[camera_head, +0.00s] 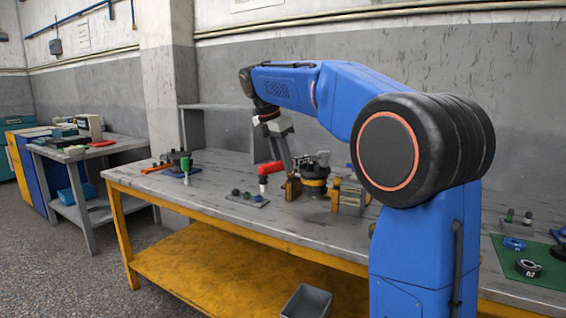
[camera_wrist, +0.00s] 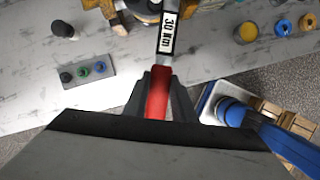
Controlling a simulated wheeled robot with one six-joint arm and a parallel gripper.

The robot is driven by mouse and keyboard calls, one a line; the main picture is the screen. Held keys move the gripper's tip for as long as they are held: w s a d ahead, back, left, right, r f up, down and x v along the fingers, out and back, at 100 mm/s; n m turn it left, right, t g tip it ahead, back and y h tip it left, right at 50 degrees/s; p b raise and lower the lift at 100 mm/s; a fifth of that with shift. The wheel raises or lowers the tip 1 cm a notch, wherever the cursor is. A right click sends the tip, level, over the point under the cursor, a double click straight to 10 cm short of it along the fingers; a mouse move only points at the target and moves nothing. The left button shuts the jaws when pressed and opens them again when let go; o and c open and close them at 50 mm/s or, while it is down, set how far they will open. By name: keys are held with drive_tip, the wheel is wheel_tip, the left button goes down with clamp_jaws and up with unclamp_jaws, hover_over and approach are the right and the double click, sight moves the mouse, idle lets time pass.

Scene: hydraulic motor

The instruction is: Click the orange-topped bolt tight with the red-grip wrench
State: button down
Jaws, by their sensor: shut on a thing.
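My gripper (camera_head: 281,160) is shut on the red-grip wrench (camera_head: 270,168), above the bench to the left of the hydraulic motor (camera_head: 314,177). In the wrist view its fingers (camera_wrist: 158,88) close around the red grip (camera_wrist: 157,98). The wrench's silver shaft with a "30 Nm" label (camera_wrist: 167,32) runs up out of the frame, so its head is hidden. The motor's edge shows at the top (camera_wrist: 147,7). I cannot tell which is the orange-topped bolt.
Brass-coloured blocks (camera_head: 293,187) flank the motor. A green mat (camera_head: 535,265) with rings lies right. Bench left of the plate is mostly clear.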

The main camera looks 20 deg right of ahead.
drive_tip(key=shift+w+d, duration=0.1)
drive_tip(key=shift+w, duration=0.1)
drive_tip(key=shift+w+m, duration=0.5)
drive_tip(key=shift+w, duration=0.15)
drive_tip(key=shift+w+a, duration=0.2)
drive_tip(key=shift+w, duration=0.15)
drive_tip(key=shift+w+m+g, duration=0.3)
drive_tip(key=shift+w+m, duration=0.15)
drive_tip(key=shift+m, duration=0.15)
drive_tip(key=shift+s+f, duration=0.1)
drive_tip(key=shift+s, duration=0.2)
drive_tip(key=shift+r, duration=0.2)
